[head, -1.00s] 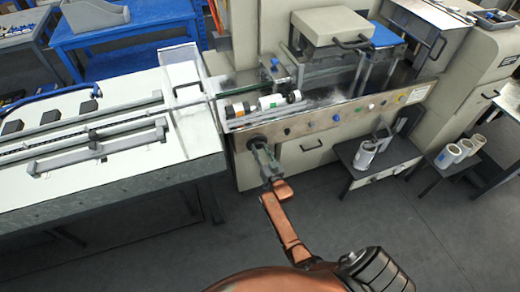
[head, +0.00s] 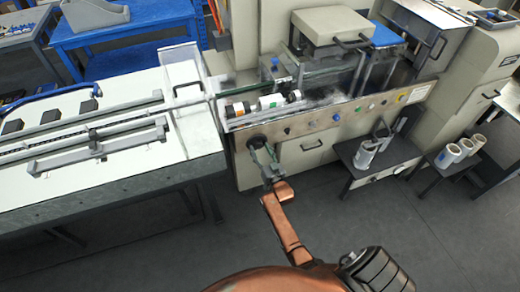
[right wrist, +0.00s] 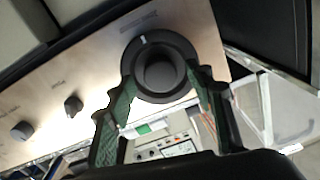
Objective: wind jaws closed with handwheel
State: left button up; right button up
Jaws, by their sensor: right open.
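The dark round handwheel (head: 257,142) sits on the front panel of the wrapper, at the panel's left end. In the right wrist view the handwheel (right wrist: 160,70) shows a wide dark rim, a raised round hub and a white mark at its upper left. My right gripper (head: 264,155) reaches up to it from below. In the wrist view the green fingers of the right gripper (right wrist: 162,82) stand open on either side of the hub, overlapping the rim; I cannot tell if they touch it. The wrapper's jaws cannot be made out clearly. My left gripper is not in view.
The steel front panel (head: 300,126) carries several knobs and buttons right of the handwheel. A white conveyor table (head: 110,165) extends left. A low dark stand (head: 375,170) with a white cylinder is at the right. The grey floor (head: 400,230) in front is clear.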

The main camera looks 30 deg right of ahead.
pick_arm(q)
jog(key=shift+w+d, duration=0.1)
pick_arm(e)
jog(key=v, duration=1.1)
jog(key=s+a+f+n+g+y+p, duration=0.1)
jog(key=s+a+f+g, duration=0.15)
jog(key=s+f, duration=0.6)
jog(key=s+a+f+n+g+y, duration=0.1)
jog(key=s+a+f+g, duration=0.2)
jog(key=f, duration=1)
jog(key=s+a+f+n+g+y+p, duration=0.1)
jog(key=s+a+f+g, duration=0.15)
jog(key=s+f, duration=0.65)
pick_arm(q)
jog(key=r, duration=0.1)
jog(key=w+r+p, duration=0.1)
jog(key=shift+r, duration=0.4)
pick_arm(e)
jog(key=s+f+n+g, duration=0.1)
jog(key=s+f+g, duration=0.2)
jog(key=s, duration=1)
jog(key=s+f+n+g, duration=0.1)
jog(key=s+f+g, duration=0.2)
jog(key=s+f, duration=0.5)
jog(key=s+f+g, duration=0.3)
jog(key=s+f, duration=0.3)
jog(key=s, duration=1.1)
jog(key=shift+s+f+n+y, duration=0.25)
jog(key=shift+s+n+y, duration=0.05)
jog(key=shift+s+n, duration=0.1)
